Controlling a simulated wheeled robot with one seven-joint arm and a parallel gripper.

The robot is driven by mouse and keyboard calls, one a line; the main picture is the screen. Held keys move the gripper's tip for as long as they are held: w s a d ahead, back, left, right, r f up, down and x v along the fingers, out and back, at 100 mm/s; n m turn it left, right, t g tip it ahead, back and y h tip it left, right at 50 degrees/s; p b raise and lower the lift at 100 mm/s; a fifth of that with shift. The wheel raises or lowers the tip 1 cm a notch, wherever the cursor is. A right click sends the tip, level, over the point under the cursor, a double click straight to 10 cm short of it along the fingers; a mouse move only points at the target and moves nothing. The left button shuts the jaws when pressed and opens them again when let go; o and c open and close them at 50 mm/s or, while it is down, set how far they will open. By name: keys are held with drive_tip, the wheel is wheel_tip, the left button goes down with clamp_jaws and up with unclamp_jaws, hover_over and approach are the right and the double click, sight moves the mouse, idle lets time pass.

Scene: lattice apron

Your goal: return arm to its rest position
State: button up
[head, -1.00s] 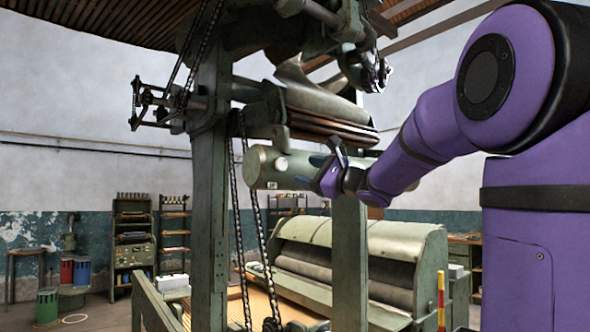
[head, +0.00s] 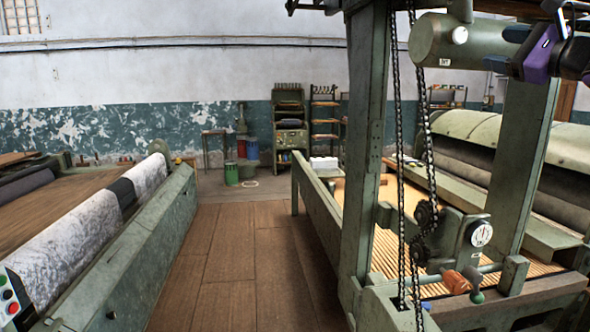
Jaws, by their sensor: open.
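A green machine frame post (head: 363,150) with hanging chains stands right of centre. A gauge (head: 480,233) and an orange-handled valve (head: 457,281) sit low beside it. A roller machine (head: 85,235) is at left. The wooden floor aisle (head: 232,245) between is clear.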

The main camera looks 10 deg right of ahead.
drive_tip(key=s+a+f+n+g, duration=0.5)
drive_tip(key=a+f, duration=0.2)
drive_tip(key=a, duration=0.2)
drive_tip(key=s+a+f+n+g, duration=0.5)
drive_tip(key=s+a+f+n, duration=0.15)
drive_tip(key=a, duration=0.25)
drive_tip(key=s+f+n+g+h, duration=0.3)
drive_tip(key=s+f+n+h, duration=0.4)
drive_tip(key=s+f, duration=0.5)
drive_tip(key=shift+s+d+f+n+g+h, duration=0.35)
drive_tip(key=shift+f+n, duration=0.3)
drive_tip(key=shift+n, duration=0.6)
drive_tip(key=shift+w+a+r, duration=0.1)
drive_tip(key=shift+a, duration=0.05)
